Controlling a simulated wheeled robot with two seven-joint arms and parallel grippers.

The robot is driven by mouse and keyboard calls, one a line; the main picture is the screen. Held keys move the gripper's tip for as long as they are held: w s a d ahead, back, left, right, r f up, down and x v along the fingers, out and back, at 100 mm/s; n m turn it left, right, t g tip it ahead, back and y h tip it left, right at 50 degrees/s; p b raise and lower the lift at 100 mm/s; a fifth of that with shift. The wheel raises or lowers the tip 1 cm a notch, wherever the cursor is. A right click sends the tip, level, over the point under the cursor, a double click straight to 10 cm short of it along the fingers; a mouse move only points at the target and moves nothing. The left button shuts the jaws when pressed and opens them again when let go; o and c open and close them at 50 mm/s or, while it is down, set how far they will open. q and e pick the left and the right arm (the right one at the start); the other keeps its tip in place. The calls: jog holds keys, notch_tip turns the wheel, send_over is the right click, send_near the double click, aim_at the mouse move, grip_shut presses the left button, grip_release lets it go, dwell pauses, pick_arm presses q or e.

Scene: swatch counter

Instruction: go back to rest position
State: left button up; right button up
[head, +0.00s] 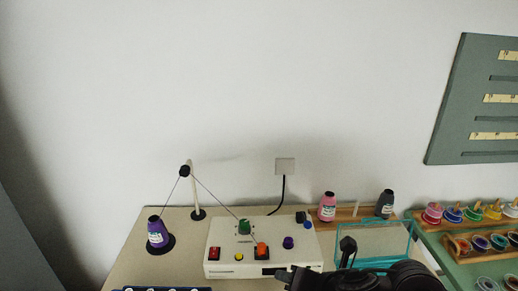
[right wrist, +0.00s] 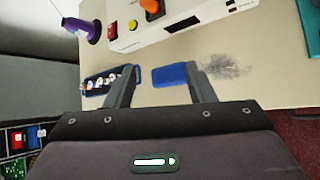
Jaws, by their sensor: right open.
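My right gripper (right wrist: 160,70) is open, its two grey fingers spread apart with nothing held between them. It is above the beige counter (right wrist: 235,85), over a flat blue pad that lies on the counter. My right arm also shows as dark links at the bottom of the head view, in front of the white control box. My left gripper is in neither view.
The white control box (head: 225,256) has coloured knobs and buttons. A purple thread cone (head: 157,234) stands left of it. The blue pad (right wrist: 165,76) and a blue tray of small spools (right wrist: 92,86) lie near the counter edge. A clear teal-edged bin (head: 372,240) stands at right.

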jog(key=s+d+f+m+g+h, duration=0.3)
jog(key=s+d+f+m, duration=0.3)
jog(key=m, duration=1)
jog(key=s+d+f+m+g+h, duration=0.2)
jog(key=s+d+f+m, duration=0.3)
jog(key=s+m, duration=0.75)
notch_tip(320, 180, down, 28)
jog(key=w+m+g, duration=0.1)
jog(key=w+m, duration=0.1)
jog(key=m, duration=0.1)
jog(key=s+d+f, duration=0.2)
jog(key=s+f, duration=0.7)
jog(key=s, duration=0.1)
jog(key=s+d+f+g, duration=0.1)
jog(key=s+d+f, duration=0.1)
jog(key=s+f, duration=0.7)
jog(key=shift+s+f, duration=0.35)
